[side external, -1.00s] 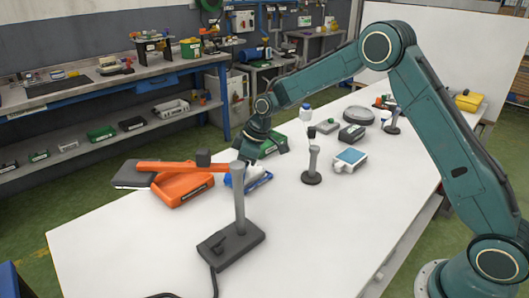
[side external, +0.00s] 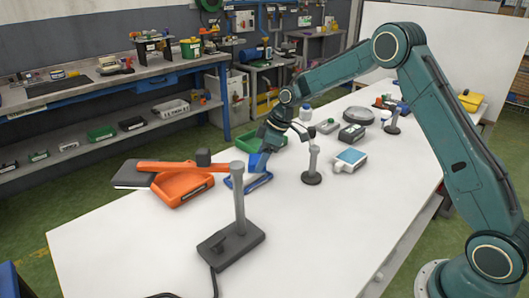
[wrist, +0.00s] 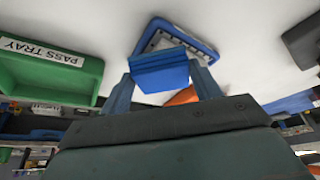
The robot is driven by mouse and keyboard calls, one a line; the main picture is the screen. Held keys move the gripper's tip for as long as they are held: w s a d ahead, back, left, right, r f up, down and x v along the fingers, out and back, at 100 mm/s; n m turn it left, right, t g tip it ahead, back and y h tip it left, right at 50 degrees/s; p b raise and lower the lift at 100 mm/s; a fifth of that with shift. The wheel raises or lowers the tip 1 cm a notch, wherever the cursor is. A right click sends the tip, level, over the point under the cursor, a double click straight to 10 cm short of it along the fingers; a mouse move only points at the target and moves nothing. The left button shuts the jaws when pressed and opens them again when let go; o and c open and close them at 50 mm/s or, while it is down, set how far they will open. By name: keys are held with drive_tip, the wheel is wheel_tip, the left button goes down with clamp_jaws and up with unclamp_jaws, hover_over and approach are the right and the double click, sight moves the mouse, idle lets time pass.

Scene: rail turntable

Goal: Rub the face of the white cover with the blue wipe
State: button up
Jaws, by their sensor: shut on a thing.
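My gripper (side external: 266,148) is shut on the blue wipe (side external: 258,162) and holds it above the near side of the table. In the wrist view the wipe (wrist: 160,75) is a folded blue block between the fingers. A shallow blue tray (side external: 262,182) lies just below, apart from the wipe as far as I can tell; its grey inside shows in the wrist view. A small white piece (side external: 300,130) shows right of my gripper, near the top of a short grey post (side external: 313,160). I cannot tell whether it is the white cover or what holds it.
A green pass tray (wrist: 45,68) lies beside my gripper. An orange tray (side external: 183,188) and a grey stand with an orange arm (side external: 238,205) are at left. A white box with a teal top (side external: 350,158) lies right of the post.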

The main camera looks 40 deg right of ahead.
drive_tip(key=shift+a+r, duration=0.1)
drive_tip(key=shift+r, duration=3.9)
drive_tip(key=shift+w, duration=0.1)
